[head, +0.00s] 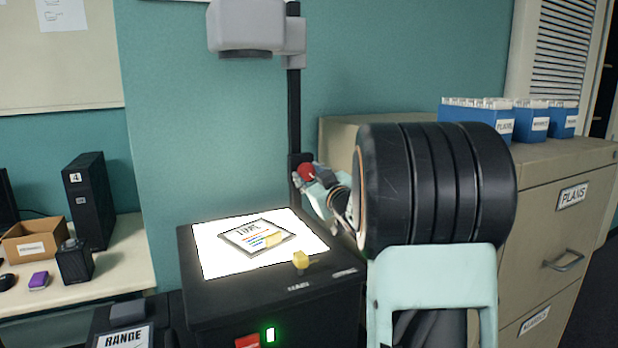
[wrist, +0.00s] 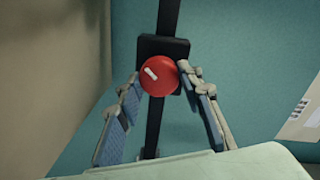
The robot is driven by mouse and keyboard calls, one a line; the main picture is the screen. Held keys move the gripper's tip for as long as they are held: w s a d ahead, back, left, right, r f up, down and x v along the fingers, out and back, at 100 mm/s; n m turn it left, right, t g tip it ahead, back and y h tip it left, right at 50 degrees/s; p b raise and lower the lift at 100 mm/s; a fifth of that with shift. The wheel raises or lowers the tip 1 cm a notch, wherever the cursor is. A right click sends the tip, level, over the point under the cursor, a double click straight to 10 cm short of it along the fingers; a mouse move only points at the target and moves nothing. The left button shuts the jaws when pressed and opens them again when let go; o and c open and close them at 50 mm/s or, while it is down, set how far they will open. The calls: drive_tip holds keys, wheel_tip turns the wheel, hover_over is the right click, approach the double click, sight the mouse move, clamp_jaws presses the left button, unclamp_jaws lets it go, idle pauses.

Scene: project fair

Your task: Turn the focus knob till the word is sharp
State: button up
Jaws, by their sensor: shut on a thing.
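The red focus knob (head: 306,171) sits on the dark post of an overhead projector in the head view. It also shows in the wrist view (wrist: 158,75), with a short white mark tilted on its face. My gripper (wrist: 160,80) is shut on the knob, one finger at each side of it. In the head view my gripper (head: 309,180) reaches the post from the right. A framed slide (head: 255,238) with a printed word and coloured lines lies on the lit stage (head: 215,262). The projected word is not in view.
The projector head (head: 246,25) hangs above the stage. A filing cabinet (head: 565,215) with blue boxes (head: 480,118) stands at the right.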

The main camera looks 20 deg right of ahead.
drive_tip(key=o, duration=1.1)
drive_tip(key=s, duration=1.2)
drive_tip(key=shift+a+f, duration=0.15)
drive_tip(key=shift+a, duration=0.05)
